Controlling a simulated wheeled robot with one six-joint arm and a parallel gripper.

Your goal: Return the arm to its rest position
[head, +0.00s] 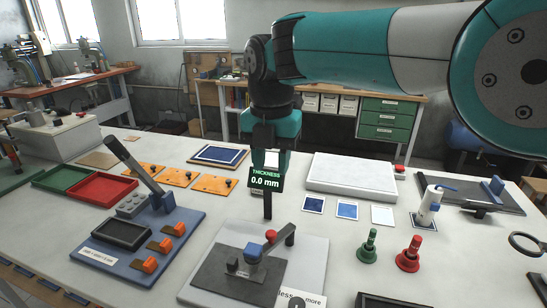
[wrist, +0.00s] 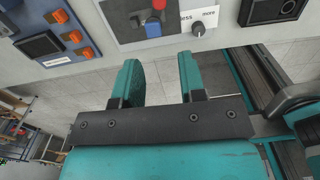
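My gripper (head: 270,160) hangs from the teal and white arm in the middle of the head view, above the table and just behind a small display reading "THICKNESS 0.0 mm" (head: 266,180). In the wrist view its two teal fingers (wrist: 159,62) stand well apart with nothing between them. The gripper is open and empty. The fingertips are partly hidden by the display in the head view. The arm reaches in from the right edge.
A press plate with a red knob (head: 270,236) stands at the front centre. A blue lever fixture (head: 143,265) is on the left, near red (head: 101,190) and green trays. Green (head: 368,246) and red (head: 408,255) stamps and a white dispenser (head: 429,203) stand on the right.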

